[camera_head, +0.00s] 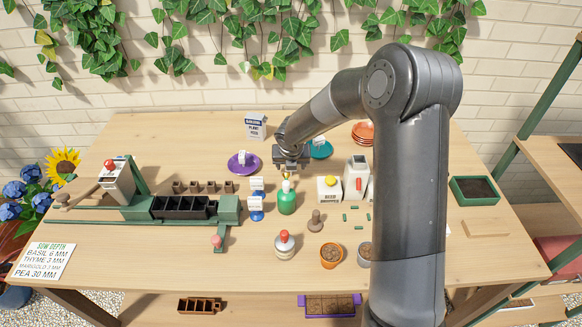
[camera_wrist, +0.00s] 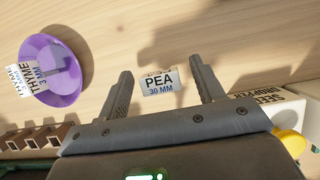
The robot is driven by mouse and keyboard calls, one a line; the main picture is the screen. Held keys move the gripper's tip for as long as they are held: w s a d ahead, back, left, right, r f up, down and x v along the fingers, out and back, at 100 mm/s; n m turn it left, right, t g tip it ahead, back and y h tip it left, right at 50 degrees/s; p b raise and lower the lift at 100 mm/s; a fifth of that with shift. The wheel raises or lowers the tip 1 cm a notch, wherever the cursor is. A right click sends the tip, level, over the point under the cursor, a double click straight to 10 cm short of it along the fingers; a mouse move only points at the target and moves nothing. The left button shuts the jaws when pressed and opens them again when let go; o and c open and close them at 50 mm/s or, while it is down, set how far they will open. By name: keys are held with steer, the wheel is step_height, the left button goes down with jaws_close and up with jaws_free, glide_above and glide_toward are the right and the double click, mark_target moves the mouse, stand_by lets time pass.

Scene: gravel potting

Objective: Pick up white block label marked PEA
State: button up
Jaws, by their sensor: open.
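The white block label marked PEA 30 MM (camera_wrist: 160,82) shows in the wrist view between the two fingers of my gripper (camera_wrist: 161,68), with a gap on either side. Bare wood shows around it. In the head view my gripper (camera_head: 291,168) is over the back middle of the table, and I cannot make out the PEA block there. My gripper is open and empty. A THYME label (camera_wrist: 32,72) is on the purple saucer (camera_wrist: 68,91), to the left in the wrist view.
A teal saucer (camera_head: 325,151) with a white label is right of my gripper. Two blue stands (camera_head: 256,213) with labels and a green bottle (camera_head: 287,203) stand in front. A seed dropper box (camera_head: 328,189) is to the right. A plant tags box (camera_head: 255,126) stands behind.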

steer(key=shift+c, duration=0.3)
steer(key=c, duration=1)
steer(key=shift+r, duration=0.1)
